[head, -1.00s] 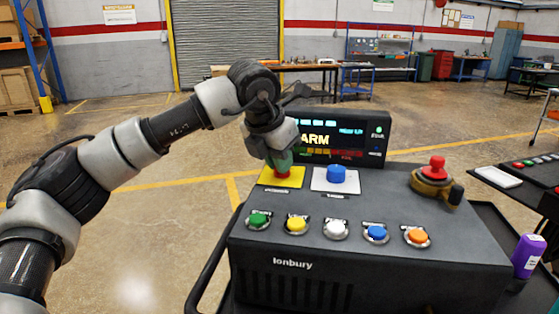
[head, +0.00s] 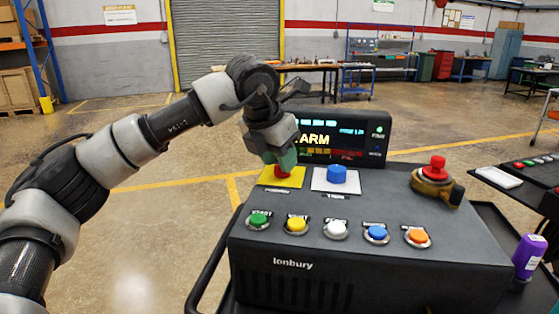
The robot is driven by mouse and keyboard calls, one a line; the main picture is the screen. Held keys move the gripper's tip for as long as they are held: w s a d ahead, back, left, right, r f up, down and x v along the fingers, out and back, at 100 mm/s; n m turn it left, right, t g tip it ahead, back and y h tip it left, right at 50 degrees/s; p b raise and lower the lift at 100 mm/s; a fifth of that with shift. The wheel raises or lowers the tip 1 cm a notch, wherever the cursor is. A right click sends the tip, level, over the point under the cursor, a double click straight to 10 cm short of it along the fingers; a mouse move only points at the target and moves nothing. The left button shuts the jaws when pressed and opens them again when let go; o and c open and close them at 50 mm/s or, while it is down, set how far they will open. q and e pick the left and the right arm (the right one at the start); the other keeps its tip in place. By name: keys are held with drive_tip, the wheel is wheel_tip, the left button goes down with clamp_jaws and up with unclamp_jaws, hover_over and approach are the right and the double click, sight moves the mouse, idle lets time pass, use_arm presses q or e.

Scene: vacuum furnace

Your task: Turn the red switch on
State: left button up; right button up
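The red switch (head: 282,171) sits on a yellow square plate (head: 268,182) on top of the dark control console. My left gripper (head: 281,163) points down at the switch from above, its green fingertips at the switch's upper part. They hide part of the switch, and I cannot tell whether they are closed around it or just touch it. My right gripper is not in view.
A blue knob (head: 337,174) on a white plate stands just right of the red switch. A lit display (head: 340,140) stands behind. Several coloured buttons line the front, with a green one (head: 258,220) at the left. A red-topped brass fitting (head: 436,180) is at the right.

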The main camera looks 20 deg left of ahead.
use_arm(q)
drive_tip(key=v, duration=1)
drive_tip(key=shift+b, duration=0.4)
drive_tip(key=shift+f, duration=0.2)
